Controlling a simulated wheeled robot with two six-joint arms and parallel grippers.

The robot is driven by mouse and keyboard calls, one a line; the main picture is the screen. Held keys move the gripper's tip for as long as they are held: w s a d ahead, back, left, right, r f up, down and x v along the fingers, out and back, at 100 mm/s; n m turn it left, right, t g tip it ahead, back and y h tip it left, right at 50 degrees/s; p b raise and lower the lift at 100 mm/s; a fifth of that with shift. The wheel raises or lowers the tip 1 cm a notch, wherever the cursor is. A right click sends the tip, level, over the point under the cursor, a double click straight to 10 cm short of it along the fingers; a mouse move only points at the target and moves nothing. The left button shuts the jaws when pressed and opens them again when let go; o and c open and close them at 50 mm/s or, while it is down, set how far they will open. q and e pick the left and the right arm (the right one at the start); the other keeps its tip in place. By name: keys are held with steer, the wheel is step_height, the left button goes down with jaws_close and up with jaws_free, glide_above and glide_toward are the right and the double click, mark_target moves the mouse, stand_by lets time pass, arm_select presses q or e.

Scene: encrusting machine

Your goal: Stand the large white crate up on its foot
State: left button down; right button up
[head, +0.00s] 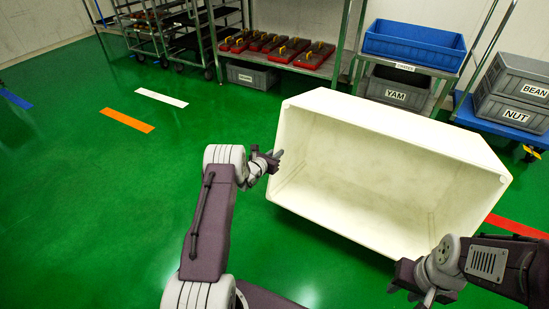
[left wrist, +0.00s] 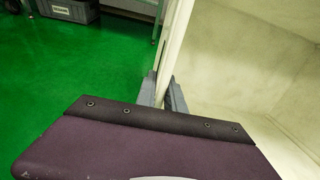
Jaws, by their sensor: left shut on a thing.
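The large white crate (head: 385,170) is tilted on its side, with its open mouth facing me and its hollow inside showing. My left gripper (head: 275,160) is at the crate's left rim. In the left wrist view the crate (left wrist: 230,60) fills the right side, and the fingers of my left gripper (left wrist: 162,92) are shut on its thin wall, one on each side. My right gripper (head: 412,288) is by the crate's lower right rim. I cannot tell whether its fingers are apart or touch the rim. The crate's underside and far side are hidden.
Behind the crate stand a rack with red trays (head: 278,48), a blue bin (head: 414,44), a grey YAM crate (head: 397,88) and grey BEAN (head: 520,78) and NUT crates (head: 510,112). The green floor (head: 90,200) at the left is clear.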

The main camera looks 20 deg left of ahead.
mark_target(285, 136)
arm_select(q)
steer(key=shift+w+r, duration=0.2)
steer(key=shift+r, duration=0.05)
